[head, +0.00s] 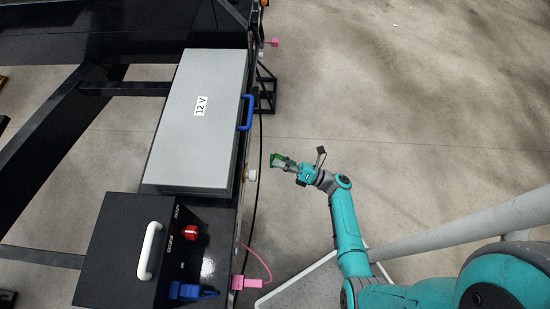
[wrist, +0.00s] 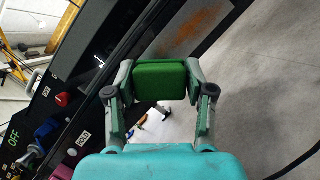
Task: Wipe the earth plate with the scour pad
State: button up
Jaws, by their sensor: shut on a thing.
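My gripper (head: 284,163) is shut on the green scour pad (wrist: 160,82), which sits squarely between the two fingers in the wrist view. In the head view the pad (head: 277,160) is at the gripper's tip, to the right of the black frame. A grey plate with an orange-brown stained patch (wrist: 185,32), apparently the earth plate, lies beyond the pad in the wrist view. The pad appears apart from it, with a gap I cannot judge. I cannot make out the plate in the head view.
A grey box (head: 202,120) marked 12 V with a blue handle lies on the black frame. A black box (head: 110,245) with a white handle stands nearer, beside a red knob (head: 190,232). A dark cable (head: 261,150) runs alongside. The concrete floor at right is mostly clear.

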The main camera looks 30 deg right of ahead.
aim_at(249, 139)
jog(key=shift+w+a+r, duration=0.1)
jog(key=shift+w+a, duration=0.45)
jog(key=shift+a, duration=0.25)
jog(key=shift+w+a+f, duration=0.1)
jog(key=shift+w+a, duration=0.45)
jog(key=shift+a, duration=0.25)
jog(key=shift+w+a+r, duration=0.1)
jog(key=shift+w+a, duration=0.45)
jog(key=shift+a, duration=0.25)
jog(key=shift+w+a, duration=0.5)
jog(key=shift+a, duration=0.25)
jog(key=w+d, duration=0.7)
jog(key=w, duration=0.4)
jog(key=shift+w+d, duration=0.2)
jog(key=shift+d, duration=0.15)
dwell(0.6)
jog(key=shift+s+a, duration=0.65)
jog(key=shift+s, duration=0.3)
jog(key=shift+s+a, duration=0.7)
jog(key=shift+s, duration=0.3)
jog(key=shift+s+a, duration=0.65)
jog(key=shift+s, duration=0.3)
